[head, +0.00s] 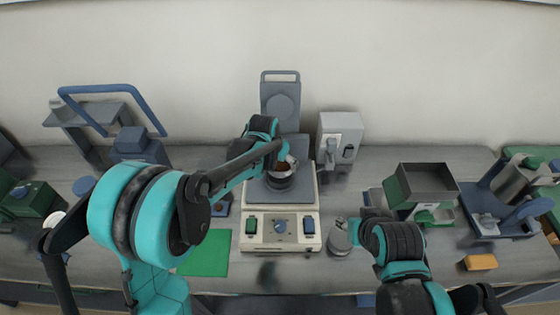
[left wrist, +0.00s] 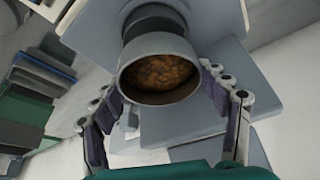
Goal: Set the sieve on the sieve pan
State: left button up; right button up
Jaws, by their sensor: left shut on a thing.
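The sieve (left wrist: 160,75), a grey round cup with brown grains inside, sits between the two fingers of my left gripper (left wrist: 165,105) in the left wrist view. My left gripper (head: 284,160) is shut on it, above the middle of the shaker in the head view. A dark round piece (head: 279,182), seemingly the sieve pan, stands on the shaker's plate just below the sieve. I cannot tell whether the two touch. My right gripper (head: 352,228) is low at the right of the shaker, beside a small grey round piece (head: 339,238); its fingers are mostly hidden.
The shaker (head: 281,243) has a cream front with a knob and switches and a grey upright plate (head: 280,95) behind. A grey box device (head: 340,135) stands right of it. A green mat (head: 205,253) lies at left. A green-and-grey hopper (head: 425,183) is at right.

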pick_arm(q)
jog(key=shift+f, duration=0.45)
jog(key=shift+f+b, duration=0.95)
jog(key=shift+b, duration=0.1)
dwell(0.6)
jog(key=o, duration=1.3)
jog(key=shift+o, duration=0.2)
jog(key=shift+r, duration=0.1)
jog(key=shift+r+p, duration=2.5)
jog(key=shift+r, duration=0.95)
